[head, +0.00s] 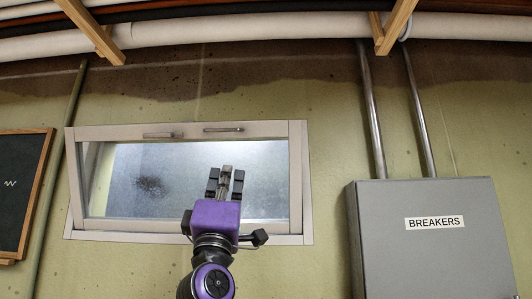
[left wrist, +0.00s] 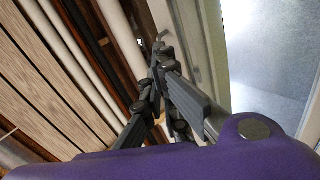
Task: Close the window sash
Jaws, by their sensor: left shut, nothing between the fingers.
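The window sash (head: 270,131) is pale and framed, with frosted glass (head: 150,185), set in a light frame (head: 308,190) on the wall. Its top rail carries two small metal fittings, a left one (head: 162,135) and a right one (head: 223,129). The sash looks tipped at its top; how wide the gap is, I cannot tell. My left gripper (head: 226,175) points up in front of the glass, below the right fitting. Its fingers are shut and empty. In the left wrist view the fingers (left wrist: 160,75) are beside the pale window edge (left wrist: 207,45). My right gripper is not in view.
A grey breaker box (head: 430,240) stands right of the window, with metal conduits (head: 372,110) above it. A dark framed board (head: 22,190) hangs at the left. Pipes (head: 250,30) and wooden brackets (head: 395,25) run overhead. Wall between window and breaker box is bare.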

